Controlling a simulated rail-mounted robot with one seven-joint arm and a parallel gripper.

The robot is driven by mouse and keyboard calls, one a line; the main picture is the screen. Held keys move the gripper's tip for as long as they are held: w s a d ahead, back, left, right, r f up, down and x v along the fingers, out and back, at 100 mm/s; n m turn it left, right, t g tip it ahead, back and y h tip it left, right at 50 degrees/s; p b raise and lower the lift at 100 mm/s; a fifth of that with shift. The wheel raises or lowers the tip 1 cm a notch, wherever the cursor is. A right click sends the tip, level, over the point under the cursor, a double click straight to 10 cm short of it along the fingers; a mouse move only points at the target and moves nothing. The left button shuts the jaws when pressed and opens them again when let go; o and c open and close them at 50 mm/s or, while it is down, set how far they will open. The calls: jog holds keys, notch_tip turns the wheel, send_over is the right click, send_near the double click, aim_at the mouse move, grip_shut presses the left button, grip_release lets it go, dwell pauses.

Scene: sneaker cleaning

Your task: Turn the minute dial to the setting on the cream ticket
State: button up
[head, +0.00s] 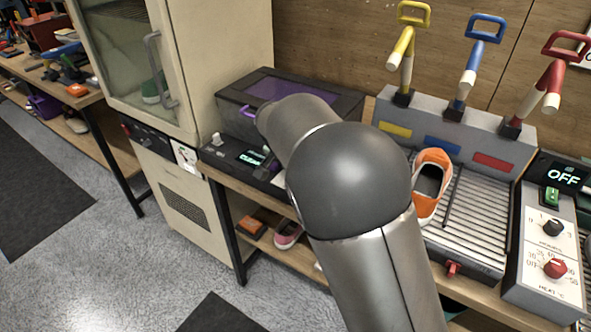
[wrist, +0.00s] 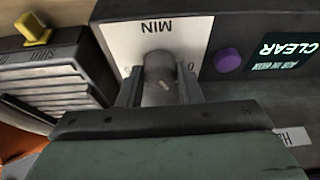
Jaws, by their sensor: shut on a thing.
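The minute dial (wrist: 160,72) is a grey knob on a white plate (wrist: 196,36) marked MIN, upside down in the wrist view. My gripper (wrist: 159,92) is shut on the knob, with one finger on each side. The fingers and my gripper body cover much of the plate's scale; a 0 shows at the right of the knob. I cannot read the dial's setting. In the head view my arm hides the dial and the gripper. I cannot make out a cream ticket with a readable setting in either view.
A purple button (wrist: 227,60) and a screen reading CLEAR (wrist: 287,52) sit beside the plate. The dark box with a purple window (head: 235,95) stands behind my arm. An orange sneaker (head: 432,180) is on the ribbed rack at right, below coloured levers. A cream cabinet (head: 225,60) stands left.

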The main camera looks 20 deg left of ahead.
dwell(0.5)
jog(key=o, duration=1)
jog(key=v, duration=1.7)
jog(key=shift+a+r, duration=0.1)
jog(key=shift+r, duration=0.1)
